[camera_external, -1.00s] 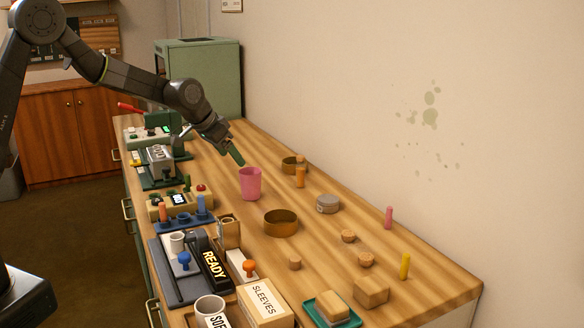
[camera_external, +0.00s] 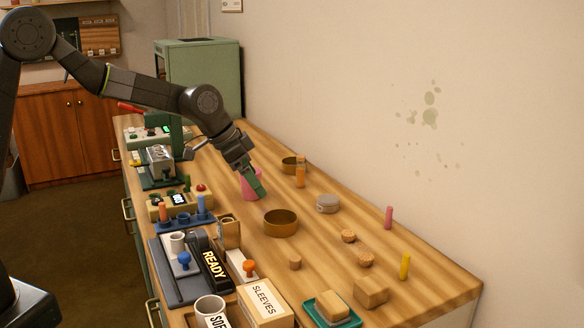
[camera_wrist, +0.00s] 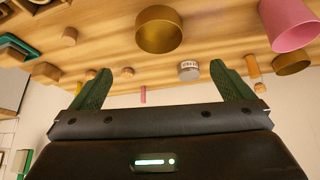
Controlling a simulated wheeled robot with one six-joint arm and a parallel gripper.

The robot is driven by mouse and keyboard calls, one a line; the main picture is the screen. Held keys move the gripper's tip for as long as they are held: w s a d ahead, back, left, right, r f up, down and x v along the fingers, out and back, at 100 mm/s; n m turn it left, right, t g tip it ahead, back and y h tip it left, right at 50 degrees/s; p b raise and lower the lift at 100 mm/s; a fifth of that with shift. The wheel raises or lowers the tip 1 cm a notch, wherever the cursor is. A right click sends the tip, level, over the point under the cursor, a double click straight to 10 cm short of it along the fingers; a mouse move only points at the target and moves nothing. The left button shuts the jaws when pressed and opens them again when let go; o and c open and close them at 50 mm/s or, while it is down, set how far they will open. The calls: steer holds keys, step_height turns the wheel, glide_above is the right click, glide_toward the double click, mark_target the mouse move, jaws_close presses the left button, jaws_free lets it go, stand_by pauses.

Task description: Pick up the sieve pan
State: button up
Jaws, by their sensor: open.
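Two round brass pans stand on the wooden table, and I cannot tell for certain which is the sieve pan. The larger-looking brass pan (camera_external: 281,224) is in the middle of the table; it also shows top centre in the wrist view (camera_wrist: 159,32). The other brass pan (camera_external: 291,162) is farther back, behind an orange cylinder, and shows at right in the wrist view (camera_wrist: 291,64). My gripper (camera_external: 259,194) is open and empty, pointing down above the table, behind the nearer pan. Its two green fingers (camera_wrist: 158,78) show apart in the wrist view.
A pink cup (camera_external: 246,184) is partly hidden behind my gripper. A grey lidded tin (camera_external: 327,204) and an orange cylinder (camera_external: 300,177) stand to the right. Devices and a SLEEVES box (camera_external: 264,302) line the left and front.

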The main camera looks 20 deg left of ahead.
steer(key=p, duration=0.1)
glide_toward(280, 218)
steer(key=d, duration=0.1)
steer(key=s+d+f, duration=0.1)
steer(key=s+d, duration=0.1)
steer(key=d, duration=0.1)
steer(key=shift+s+f, duration=0.25)
steer(key=shift+f, duration=0.15)
steer(key=shift+a+p+x, duration=0.1)
steer(key=shift+p+x, duration=0.35)
steer(key=shift+x, duration=0.85)
steer(key=shift+a+p+x, duration=0.15)
steer(key=shift+p+x, duration=0.25)
steer(key=shift+x, duration=0.9)
steer(key=shift+w, duration=0.15)
steer(key=c, duration=1.1)
